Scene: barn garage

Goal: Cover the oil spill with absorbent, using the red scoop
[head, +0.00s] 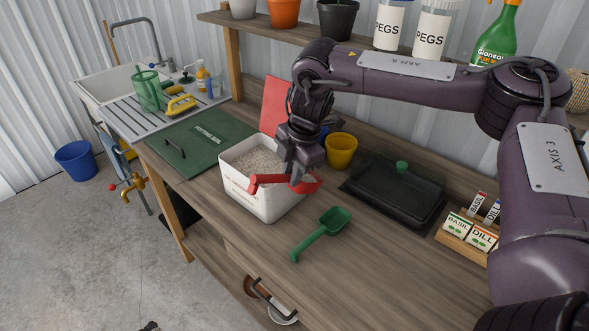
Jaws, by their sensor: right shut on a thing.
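The red scoop (264,179) is held by my right gripper (294,176), which is shut on it. The scoop is at the front right part of a white bin (246,199), over or just at its rim; how deep it reaches is hidden by the gripper. The bin stands on the wooden bench and holds grey granular absorbent (256,161). Whether any absorbent is in the scoop cannot be told. No oil spill shows in this view. My left gripper is not in view.
A green scoop (321,233) lies on the bench (375,270) right of the bin. A green mat (200,138), yellow pot (341,151), dark covered tray (396,190) and seed packet box (468,236) stand around. A sink (115,86) and blue bucket (76,160) are at left; the floor (70,250) is mostly clear.

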